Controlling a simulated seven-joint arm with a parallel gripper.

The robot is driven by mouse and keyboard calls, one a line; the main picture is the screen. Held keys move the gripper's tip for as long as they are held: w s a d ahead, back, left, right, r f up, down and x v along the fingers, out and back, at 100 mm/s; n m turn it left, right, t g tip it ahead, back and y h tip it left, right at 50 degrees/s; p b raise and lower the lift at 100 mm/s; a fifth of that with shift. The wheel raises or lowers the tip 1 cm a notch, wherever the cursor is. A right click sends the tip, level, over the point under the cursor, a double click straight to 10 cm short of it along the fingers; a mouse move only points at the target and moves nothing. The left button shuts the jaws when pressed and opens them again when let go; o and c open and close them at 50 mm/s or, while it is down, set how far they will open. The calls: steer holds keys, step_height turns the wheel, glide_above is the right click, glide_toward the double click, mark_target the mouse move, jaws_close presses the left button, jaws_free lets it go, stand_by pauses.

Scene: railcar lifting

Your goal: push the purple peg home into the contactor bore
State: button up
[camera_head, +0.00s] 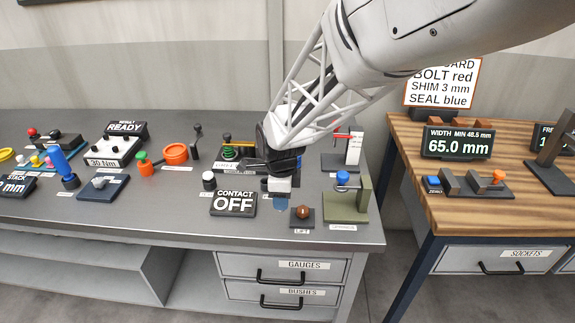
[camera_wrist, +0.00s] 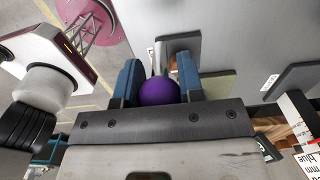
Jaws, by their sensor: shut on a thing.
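In the wrist view the purple peg (camera_wrist: 158,91) shows as a rounded purple end between the two blue fingers of my gripper (camera_wrist: 158,78). The gripper is shut on it. A dark grey block (camera_wrist: 178,44) stands just beyond the fingertips. The peg's far end and the contactor bore are hidden, so I cannot tell how deep the peg sits. In the head view my gripper (camera_head: 281,188) is low over the grey bench, just right of the display reading CONTACT OFF (camera_head: 235,202). The peg is hidden there by my wrist.
A brown-knobbed LIFT plate (camera_head: 302,216) and an olive stand with a blue knob (camera_head: 346,200) are close on the right. A small white-topped black cylinder (camera_head: 209,181) stands to the left. The orange ring (camera_head: 175,153) is further left. A wooden table (camera_head: 440,190) stands beyond a gap.

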steer(key=w+a+r, duration=0.2)
steer(key=w+a, duration=0.3)
steer(key=w, duration=0.5)
steer(key=w+a+r, duration=0.3)
steer(key=w+a, duration=0.3)
steer(key=w, duration=0.5)
steer(key=w+a+r, duration=0.2)
steer(key=w+a, duration=0.4)
steer(key=w, duration=0.4)
steer(key=shift+w+r, duration=0.25)
steer(key=shift+w, duration=0.15)
steer(key=shift+d+f, duration=0.1)
steer(key=shift+f, duration=0.05)
steer(key=shift+f, duration=2.75)
steer(key=shift+f, duration=1.05)
steer(key=shift+r, duration=0.4)
steer(key=shift+r, duration=0.3)
